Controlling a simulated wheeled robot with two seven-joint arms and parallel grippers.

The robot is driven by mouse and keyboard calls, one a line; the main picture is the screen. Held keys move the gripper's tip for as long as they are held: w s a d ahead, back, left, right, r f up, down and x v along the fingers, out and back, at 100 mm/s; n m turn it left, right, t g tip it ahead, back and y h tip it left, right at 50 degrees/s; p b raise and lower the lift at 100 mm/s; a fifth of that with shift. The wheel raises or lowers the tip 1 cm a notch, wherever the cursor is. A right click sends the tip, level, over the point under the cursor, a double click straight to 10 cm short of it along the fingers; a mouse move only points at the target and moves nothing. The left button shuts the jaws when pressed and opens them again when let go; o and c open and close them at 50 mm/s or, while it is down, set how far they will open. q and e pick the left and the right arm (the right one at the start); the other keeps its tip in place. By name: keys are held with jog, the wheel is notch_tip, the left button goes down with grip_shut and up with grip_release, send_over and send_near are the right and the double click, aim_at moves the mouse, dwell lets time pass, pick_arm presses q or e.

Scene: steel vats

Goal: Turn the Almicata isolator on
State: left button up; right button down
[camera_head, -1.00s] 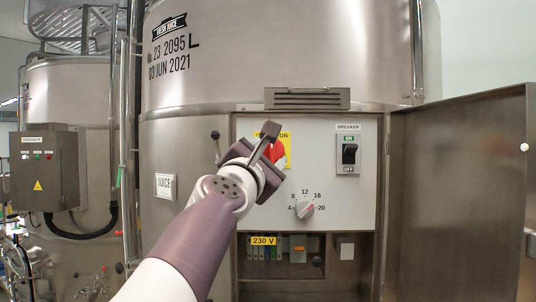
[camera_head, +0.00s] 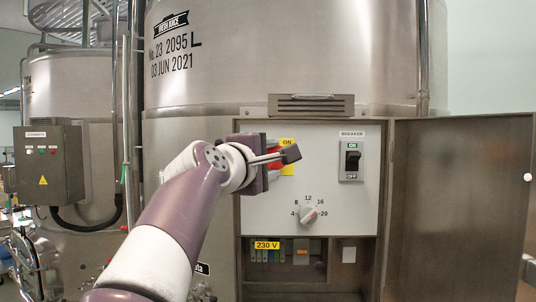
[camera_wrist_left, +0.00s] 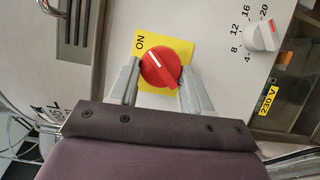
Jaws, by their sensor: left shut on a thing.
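The isolator is a red round knob (camera_wrist_left: 162,68) on a yellow plate (camera_wrist_left: 176,47) marked ON. In the head view the knob is mostly hidden behind my gripper, and part of the plate (camera_head: 287,168) shows. In the left wrist view, the knob's white line points toward the ON lettering. My left gripper (camera_wrist_left: 158,74) is shut on the knob, one finger at each side. In the head view, my left gripper (camera_head: 268,160) is in front of the panel, turned roughly level. My right gripper is not in view.
The white panel (camera_head: 350,215) also carries a black breaker switch (camera_head: 353,160) and a numbered dial (camera_head: 307,215). The open cabinet door (camera_head: 455,205) stands at the right. A grey control box (camera_head: 48,165) hangs at the left. Steel vats fill the background.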

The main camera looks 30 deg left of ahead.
pick_arm(q)
jog(key=shift+w+f+m, duration=0.1)
jog(key=shift+f+m, duration=0.05)
jog(key=shift+m, duration=0.15)
dwell(0.4)
jog(key=o, duration=0.9)
jog(key=shift+o, duration=0.7)
jog(key=shift+d, duration=0.2)
jog(key=shift+s, duration=0.2)
jog(key=s+d+b, duration=0.1)
jog(key=s+b, duration=0.3)
jog(key=s, duration=0.8)
jog(key=shift+s+r+b, duration=0.25)
jog(key=shift+r+b, duration=0.05)
jog(key=shift+b, duration=0.1)
